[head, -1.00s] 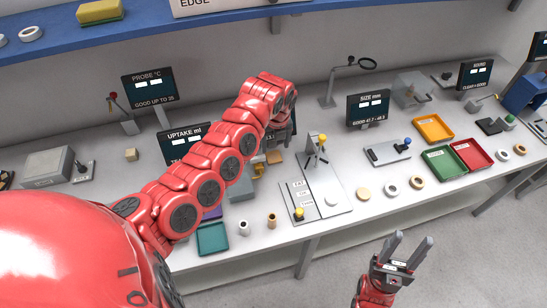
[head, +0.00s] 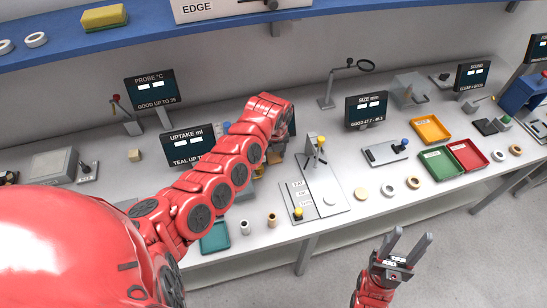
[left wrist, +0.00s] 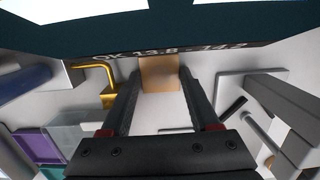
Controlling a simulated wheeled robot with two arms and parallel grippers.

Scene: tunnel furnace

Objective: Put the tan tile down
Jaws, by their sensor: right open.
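In the left wrist view the tan tile (left wrist: 160,74) is between the dark fingertips of my left gripper (left wrist: 160,80). It fills the gap from one finger to the other, and the gripper looks shut on it. Whether the tile's underside touches anything is hard to tell. In the head view a tan piece (head: 275,158) shows just below my left wrist, over the bench; my arm hides the left fingers there. My right gripper (head: 405,248) is open and empty, in front of the bench's front edge, away from the tile.
A grey fixture plate with a lever (head: 320,186) stands right of the left gripper. A teal tray (head: 215,238) and two small cylinders are nearer the front edge. Several rings lie to the right, before a green tray (head: 440,165). Display screens (head: 186,146) stand behind.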

